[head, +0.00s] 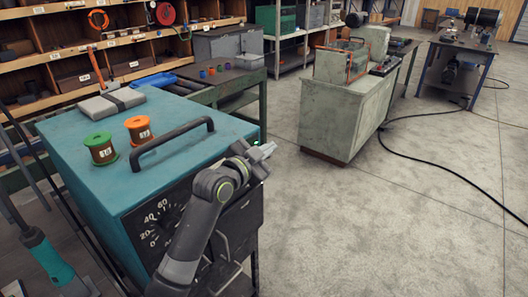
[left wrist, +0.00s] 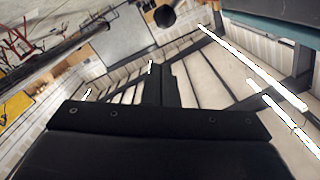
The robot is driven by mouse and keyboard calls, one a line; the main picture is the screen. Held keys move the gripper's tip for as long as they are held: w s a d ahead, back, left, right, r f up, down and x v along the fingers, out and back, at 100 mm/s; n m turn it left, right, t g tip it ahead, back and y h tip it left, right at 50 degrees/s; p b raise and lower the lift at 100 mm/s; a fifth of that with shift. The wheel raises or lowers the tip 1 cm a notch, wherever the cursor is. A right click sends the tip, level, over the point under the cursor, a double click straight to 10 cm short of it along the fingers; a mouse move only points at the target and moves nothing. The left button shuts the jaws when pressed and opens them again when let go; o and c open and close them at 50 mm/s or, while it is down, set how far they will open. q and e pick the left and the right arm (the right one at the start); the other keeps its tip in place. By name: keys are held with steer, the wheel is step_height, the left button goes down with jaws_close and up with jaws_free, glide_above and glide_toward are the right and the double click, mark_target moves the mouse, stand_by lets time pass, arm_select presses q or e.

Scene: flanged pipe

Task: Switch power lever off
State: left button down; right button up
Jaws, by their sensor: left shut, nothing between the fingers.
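A teal machine (head: 75,143) with a black handle on top and a numbered dial (head: 160,228) on its dark front stands at the left in the head view. My left arm reaches across its front. My left gripper (head: 264,152) is shut and empty by the machine's upper right front corner. A small green glow shows just behind it. I cannot make out the power lever; my arm and gripper cover part of the front. My right gripper is not in view.
A teal-handled tool (head: 48,260) is at lower left. A grey cabinet (head: 345,118) stands beyond. Open floor lies right, crossed by a black cable (head: 440,172).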

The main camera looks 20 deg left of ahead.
arm_select(q)
steer(key=shift+w+a+f, duration=0.2)
steer(key=shift+a+f, duration=0.15)
steer(key=shift+f, duration=0.3)
steer(key=shift+w+a+f, duration=0.2)
steer(key=shift+a+f, duration=0.15)
steer(key=shift+f, duration=0.3)
steer(key=shift+d+f+m+b, duration=0.2)
steer(key=shift+f+m+b, duration=0.15)
steer(key=shift+b, duration=0.3)
steer(key=shift+s, duration=0.1)
steer(key=shift+s+d+f+m+b, duration=0.1)
steer(key=shift+d+f+m+b, duration=0.1)
steer(key=shift+f+m+b, duration=0.95)
steer(key=shift+d+f+m+b, duration=0.15)
steer(key=shift+f+m+b, duration=0.35)
steer(key=shift+b, duration=1.25)
steer(key=shift+s+d+f+m+b, duration=0.1)
steer(key=shift+d+f+m+b, duration=0.1)
steer(key=shift+f+m+b, duration=0.95)
steer(key=shift+r+n+b, duration=0.25)
steer(key=shift+n+b, duration=0.1)
